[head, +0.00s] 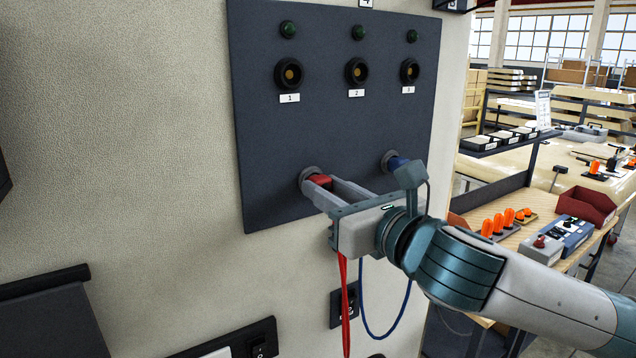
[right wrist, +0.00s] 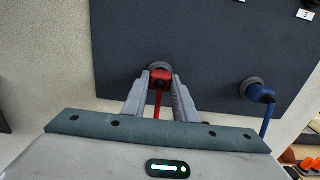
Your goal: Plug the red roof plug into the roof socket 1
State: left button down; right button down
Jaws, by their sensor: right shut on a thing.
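The red roof plug (head: 321,181) sits at a grey round holder (head: 308,174) low on the dark panel (head: 262,130), its red cable hanging down. My right gripper (head: 326,188) is shut on the red plug. In the right wrist view the red plug (right wrist: 160,76) is between the two fingers, against the holder. Roof socket 1 (head: 288,74) is the left one of the three black sockets in the panel's upper row, above label 1, and it is empty. My left gripper is not in view.
A blue plug (head: 397,163) with a hanging blue cable sits in another holder to the right, close to my right gripper. Sockets 2 (head: 356,71) and 3 (head: 409,71) are empty, with dark green lamps above. The panel between sockets and holders is clear. A bench (head: 520,232) stands at right.

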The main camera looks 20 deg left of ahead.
jog(key=shift+v, duration=1.05)
jog(key=shift+v, duration=1.85)
jog(key=shift+f, duration=0.1)
jog(key=w+d+f+m+t+h+b, duration=0.3)
jog(key=d+f+m+h, duration=0.15)
jog(key=d+f, duration=0.85)
jog(key=w+d+f+m+t+h+b, duration=0.3)
jog(key=d+f+h, duration=0.2)
jog(key=d+f, duration=0.8)
jog(key=s+d+f+m+h, duration=0.1)
jog(key=s+d+f+h, duration=0.1)
jog(key=f, duration=0.3)
jog(key=s+d+f+m+t+h+b, duration=0.1)
jog(key=s+d+f+m+h, duration=0.1)
jog(key=d+f, duration=0.3)
jog(key=shift+s+d+f+h+b, duration=0.2)
jog(key=shift+s+f+h+b, duration=0.2)
jog(key=shift+s, duration=0.25)
